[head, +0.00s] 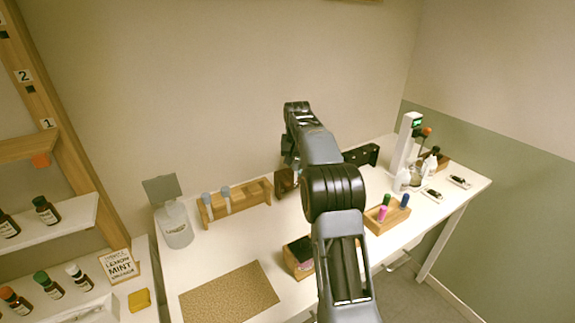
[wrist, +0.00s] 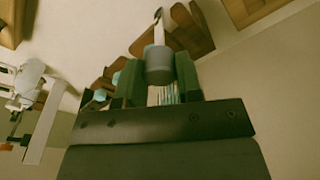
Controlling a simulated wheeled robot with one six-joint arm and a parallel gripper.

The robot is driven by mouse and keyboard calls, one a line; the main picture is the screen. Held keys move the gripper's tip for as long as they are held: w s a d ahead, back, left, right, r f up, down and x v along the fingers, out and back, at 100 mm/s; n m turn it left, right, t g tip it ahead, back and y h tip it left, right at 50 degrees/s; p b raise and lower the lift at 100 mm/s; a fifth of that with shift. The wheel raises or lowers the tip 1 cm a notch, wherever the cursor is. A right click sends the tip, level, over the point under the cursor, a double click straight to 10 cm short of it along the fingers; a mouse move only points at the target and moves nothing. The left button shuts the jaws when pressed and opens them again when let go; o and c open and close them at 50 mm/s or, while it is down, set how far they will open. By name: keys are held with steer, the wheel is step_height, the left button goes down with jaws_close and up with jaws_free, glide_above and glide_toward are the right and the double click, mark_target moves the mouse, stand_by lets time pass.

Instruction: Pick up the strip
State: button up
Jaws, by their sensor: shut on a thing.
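In the wrist view my gripper (wrist: 160,76) is shut on a grey-capped piece (wrist: 159,63), with a slim pale stem (wrist: 158,30) running away beyond it. This looks like the strip; I cannot tell its exact shape. The wooden rack (wrist: 196,35) lies behind it; I cannot tell whether the piece is clear of its slot. In the head view the rack (head: 243,206) stands on the table, with two pale, blue-grey-topped pieces (head: 226,197) at its left. My arm hides the held piece there.
A glass bottle (head: 176,228) stands left of the rack. A cork mat (head: 230,293) lies in front. A small wooden box (head: 298,262) and a holder with coloured vials (head: 385,217) sit near the front edge. A white stand (head: 404,145) is at the right.

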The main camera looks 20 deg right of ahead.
steer(key=s+d+b, duration=0.1)
steer(key=s+b, duration=0.3)
steer(key=s, duration=0.8)
steer(key=shift+d, duration=0.2)
steer(key=shift+w, duration=0.15)
stand_by(1.1)
